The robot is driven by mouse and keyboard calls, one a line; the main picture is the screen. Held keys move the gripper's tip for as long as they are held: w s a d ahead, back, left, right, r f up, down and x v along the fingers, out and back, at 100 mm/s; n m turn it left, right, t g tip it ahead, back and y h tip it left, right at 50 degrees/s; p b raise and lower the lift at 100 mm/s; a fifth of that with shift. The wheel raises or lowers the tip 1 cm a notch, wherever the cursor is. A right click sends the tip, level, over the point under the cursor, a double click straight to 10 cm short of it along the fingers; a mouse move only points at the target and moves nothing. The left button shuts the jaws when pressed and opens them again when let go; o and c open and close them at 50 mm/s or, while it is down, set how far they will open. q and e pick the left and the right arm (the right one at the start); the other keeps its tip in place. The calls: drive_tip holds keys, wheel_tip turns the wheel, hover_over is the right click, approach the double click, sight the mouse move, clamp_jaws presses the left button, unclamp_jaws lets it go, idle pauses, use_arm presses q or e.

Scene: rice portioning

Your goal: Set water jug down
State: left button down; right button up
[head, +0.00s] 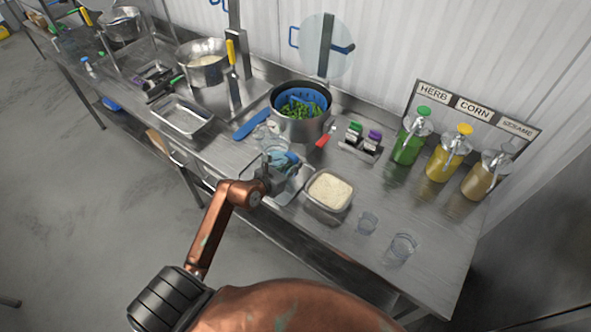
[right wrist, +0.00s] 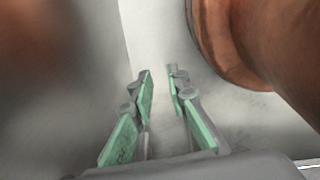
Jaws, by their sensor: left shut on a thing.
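The water jug (head: 281,159) is clear with a bluish tint, in the middle of the head view at the counter's front part. My left gripper (head: 268,174) is shut on its near side. The arm and gripper partly cover the jug, and I cannot tell whether its base touches the surface below. My right gripper (right wrist: 161,84) shows only in the right wrist view. Its green-padded fingers are apart with nothing between them.
A tub of rice (head: 330,191) stands right of the jug, with two clear cups (head: 402,248) beyond. A pot with a blue basket of green food (head: 300,112) stands behind. Bottles (head: 410,140) line the right back. Bare steel (head: 440,235) lies at right.

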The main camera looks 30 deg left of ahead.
use_arm(q)
drive_tip(key=shift+f, duration=0.95)
drive_tip(key=c, duration=2.6)
unclamp_jaws()
drive_tip(key=shift+f, duration=0.2)
drive_tip(key=o, duration=0.5)
drive_tip(key=shift+s, duration=0.1)
